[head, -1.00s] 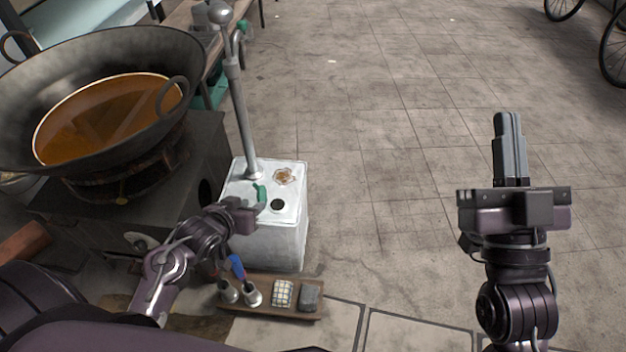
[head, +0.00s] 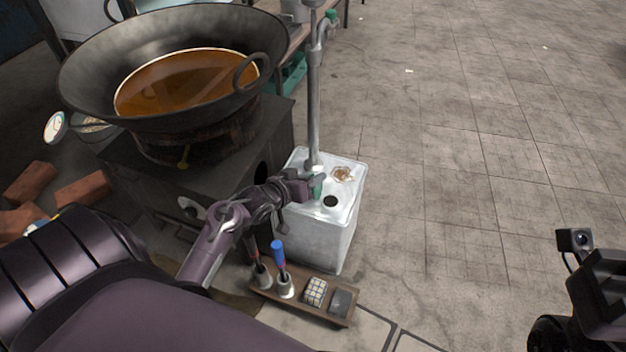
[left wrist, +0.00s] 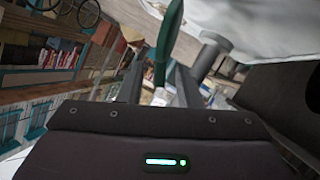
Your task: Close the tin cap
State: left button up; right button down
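The white tin (head: 345,225) stands on the floor, its top showing a dark round hole (head: 330,201) and a small rusty-brown piece (head: 343,174). I cannot tell whether that piece is the cap. My left gripper (head: 312,188) is over the tin's top left edge, beside a small green piece (head: 317,185). In the left wrist view a curved green piece (left wrist: 162,50) runs up between the left gripper's fingers (left wrist: 160,85), which stand apart with a gap showing. Whether they touch it is unclear. My right gripper shows only partly at the right edge, its fingers out of frame.
A grey pump pipe (head: 313,100) rises from the tin's back. A wide wok (head: 80,85) of brown liquid sits on a dark stove (head: 245,160) to the left. A wooden holder (head: 300,300) with small tools lies in front of the tin. The floor to the right is clear.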

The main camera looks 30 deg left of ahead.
pick_arm(q)
jog(key=shift+w+f, duration=0.1)
jog(key=shift+w, duration=0.25)
grip_shut()
